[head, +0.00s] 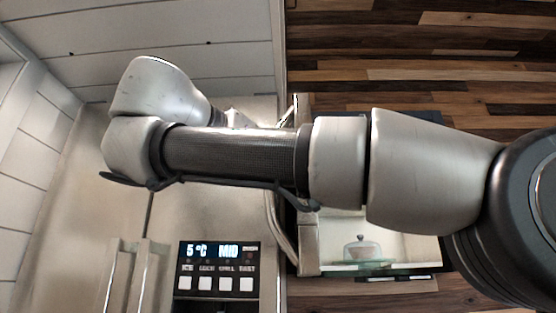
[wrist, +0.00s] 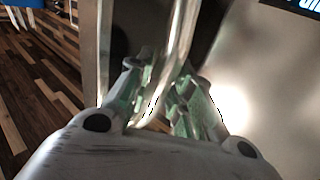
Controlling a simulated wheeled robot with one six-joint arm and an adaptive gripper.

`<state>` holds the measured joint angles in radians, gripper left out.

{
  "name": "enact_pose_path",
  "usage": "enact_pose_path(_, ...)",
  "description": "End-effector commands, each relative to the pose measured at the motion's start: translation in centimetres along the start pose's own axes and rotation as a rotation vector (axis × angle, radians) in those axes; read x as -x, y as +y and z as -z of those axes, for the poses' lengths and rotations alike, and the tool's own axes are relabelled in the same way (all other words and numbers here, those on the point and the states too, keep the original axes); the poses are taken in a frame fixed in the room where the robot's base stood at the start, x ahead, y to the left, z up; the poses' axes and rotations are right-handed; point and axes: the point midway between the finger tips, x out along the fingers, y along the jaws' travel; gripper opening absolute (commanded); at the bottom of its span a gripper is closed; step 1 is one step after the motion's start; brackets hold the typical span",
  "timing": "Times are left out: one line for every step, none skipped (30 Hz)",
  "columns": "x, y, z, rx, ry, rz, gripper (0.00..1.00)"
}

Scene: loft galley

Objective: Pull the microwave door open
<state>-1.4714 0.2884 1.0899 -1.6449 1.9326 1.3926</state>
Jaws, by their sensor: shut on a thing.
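The microwave shows right of centre in the head view, partly behind my arm. Its pale lit interior (head: 412,246) is exposed, with a glass plate and a small domed dish (head: 362,248) inside. The door (head: 272,228) stands swung out to the left, nearly edge-on, beside the fridge. In the wrist view my gripper (wrist: 163,98) is shut on the curved metal door handle (wrist: 183,38), with a greenish finger on each side. The door's edge (wrist: 104,45) is just left of it. My gripper's fingers are hidden behind my arm in the head view.
A steel fridge (head: 75,195) with two upright handles (head: 126,275) and a lit control panel (head: 218,270) stands close at left; its front shows at right in the wrist view (wrist: 260,60). The wall or floor surface at right is wood planks (head: 450,45).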

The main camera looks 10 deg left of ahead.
Motion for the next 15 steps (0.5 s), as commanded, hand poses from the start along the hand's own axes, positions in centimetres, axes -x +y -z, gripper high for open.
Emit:
enact_pose_path(-0.07,-0.14,-0.1,0.006,-0.002,0.0,0.0)
enact_pose_path(-0.07,-0.13,-0.09,0.006,-0.002,0.0,0.0)
enact_pose_path(-0.07,-0.13,-0.09,0.006,-0.002,0.0,0.0)
enact_pose_path(-0.07,-0.13,-0.09,0.006,-0.002,0.0,0.0)
enact_pose_path(-0.08,-0.13,-0.09,0.006,-0.002,0.0,0.0)
enact_pose_path(-0.08,-0.13,-0.08,0.006,-0.002,0.001,0.0)
enact_pose_path(-0.08,-0.12,-0.08,0.006,-0.001,0.001,0.0)
enact_pose_path(-0.09,-0.12,-0.08,0.006,-0.001,0.001,0.0)
enact_pose_path(-0.09,-0.12,-0.07,0.006,-0.001,0.001,0.0)
enact_pose_path(-0.09,-0.12,-0.07,0.006,-0.001,0.001,0.26)
enact_pose_path(-0.09,-0.11,-0.07,0.005,-0.001,0.001,0.31)
enact_pose_path(-0.08,-0.1,-0.06,0.005,-0.001,0.001,0.38)
enact_pose_path(-0.08,-0.09,-0.05,0.004,-0.001,0.001,0.41)
enact_pose_path(-0.07,-0.08,-0.04,0.004,-0.001,0.001,0.41)
enact_pose_path(-0.06,-0.07,-0.04,0.003,-0.001,0.001,0.41)
